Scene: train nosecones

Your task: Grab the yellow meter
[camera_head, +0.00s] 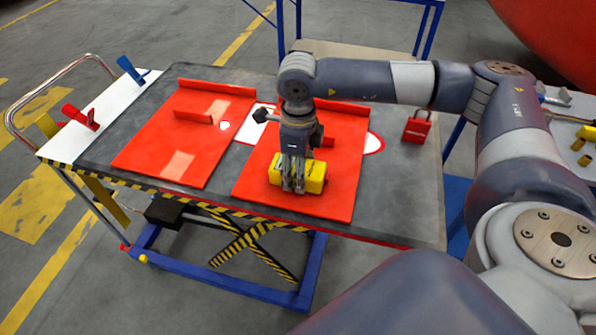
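The yellow meter (315,174) is a small yellow block on the right-hand red panel, near that panel's front edge. My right gripper (293,187) points straight down at the meter, with its fingers over and in front of the middle of it. The fingers hide part of the meter. They look close together, but I cannot tell whether they are shut on it. The meter appears to rest on the panel. My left gripper is not in view.
The panels lie on a dark lift table (405,205) with striped edges. A second red panel (150,150) lies to the left. A red padlock-like item (416,128) is at the right; blue (130,70) and red (80,116) clamps are at the left. The table's right front is clear.

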